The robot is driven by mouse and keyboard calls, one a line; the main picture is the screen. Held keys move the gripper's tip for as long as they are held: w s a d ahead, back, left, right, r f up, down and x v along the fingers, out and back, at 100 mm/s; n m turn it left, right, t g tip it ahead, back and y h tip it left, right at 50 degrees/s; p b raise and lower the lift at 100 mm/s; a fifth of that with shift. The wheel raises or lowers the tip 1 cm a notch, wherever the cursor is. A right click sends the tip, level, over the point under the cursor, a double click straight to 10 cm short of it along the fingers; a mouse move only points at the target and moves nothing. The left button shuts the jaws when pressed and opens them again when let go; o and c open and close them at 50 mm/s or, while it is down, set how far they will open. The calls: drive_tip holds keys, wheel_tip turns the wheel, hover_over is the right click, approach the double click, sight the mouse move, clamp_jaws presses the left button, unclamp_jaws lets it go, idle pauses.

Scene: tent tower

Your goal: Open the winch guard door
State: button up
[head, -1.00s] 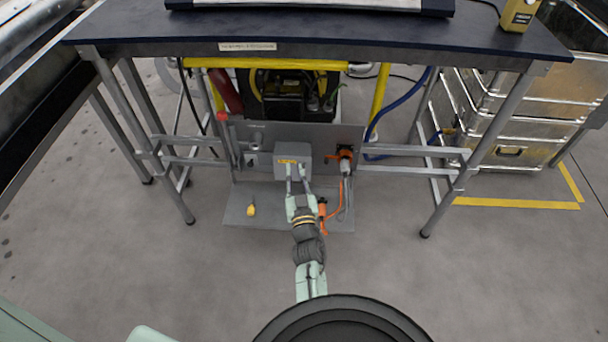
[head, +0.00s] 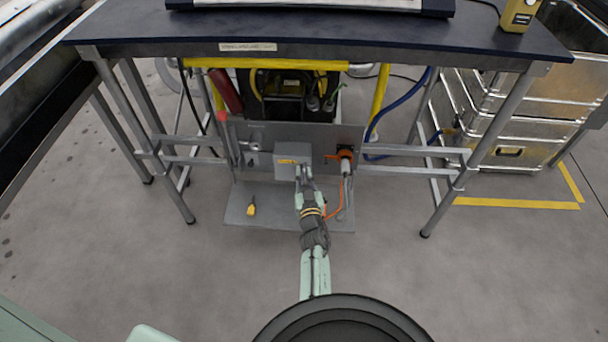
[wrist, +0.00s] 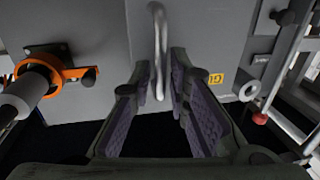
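The winch guard door appears to be the front of a grey box (head: 288,162) with a yellow label, on an upright grey panel under the bench. In the wrist view the grey face (wrist: 205,35) fills the middle, with its yellow label to the right. A bent metal bar handle (wrist: 160,45) stands out from it. My gripper (wrist: 160,72) has its two purple-padded fingers apart, one on each side of the handle's lower part. A gap seems to show beside the bar; I cannot tell whether a pad touches it. In the head view my gripper (head: 304,178) hides the handle.
An orange fitting with a white plug (head: 345,163) and orange cable sits right of the box. A red-knobbed lever (head: 223,118) stands left. A yellow tool (head: 251,209) lies on the base plate. The bench (head: 330,32) overhangs; its legs flank the panel. The floor in front is clear.

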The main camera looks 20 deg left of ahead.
drive_tip(key=shift+w, duration=0.1)
drive_tip(key=shift+c, duration=0.2)
clamp_jaws()
idle(0.5)
